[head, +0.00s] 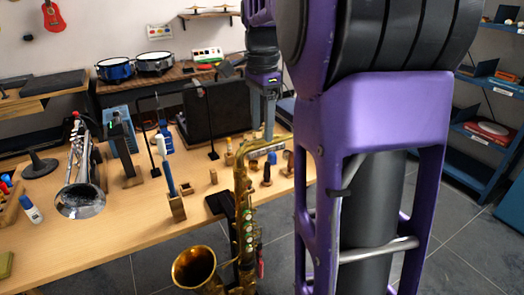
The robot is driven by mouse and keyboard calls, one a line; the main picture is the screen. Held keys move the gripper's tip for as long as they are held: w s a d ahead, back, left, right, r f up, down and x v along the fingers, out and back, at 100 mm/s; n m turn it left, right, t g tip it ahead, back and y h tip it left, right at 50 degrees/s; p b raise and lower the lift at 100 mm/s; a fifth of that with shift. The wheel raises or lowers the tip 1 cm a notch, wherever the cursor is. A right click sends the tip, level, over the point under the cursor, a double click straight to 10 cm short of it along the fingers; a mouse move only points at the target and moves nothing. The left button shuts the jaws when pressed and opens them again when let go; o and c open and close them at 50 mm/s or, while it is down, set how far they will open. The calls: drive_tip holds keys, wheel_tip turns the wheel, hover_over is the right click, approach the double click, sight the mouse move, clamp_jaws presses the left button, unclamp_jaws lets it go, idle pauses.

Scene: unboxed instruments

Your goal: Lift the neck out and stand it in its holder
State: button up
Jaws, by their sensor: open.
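My gripper (263,136) points down over the right part of the table, just right of the open black case (197,112). Its grey fingers are apart, and I see nothing held between them. A brass saxophone (247,215) stands upright on a black stand in front of the table, its bell (194,269) facing forward. The case lid hides the inside of the case from this view. Several small wooden blocks (213,176) stand on the table near the saxophone; I cannot tell which, if any, is the neck's holder.
A silver trumpet (82,185) stands bell-down on the left of the table (125,225). Black upright stands (128,155), a wooden block with a blue-handled brush (175,205) and a white bottle (31,210) crowd the tabletop. Blue shelves (485,140) stand at right.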

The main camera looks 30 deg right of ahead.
sight(262, 141)
drive_tip(key=f, duration=0.3)
drive_tip(key=f+b, duration=0.1)
drive_tip(key=shift+s+a+f, duration=0.15)
drive_tip(key=shift+s, duration=0.15)
clamp_jaws()
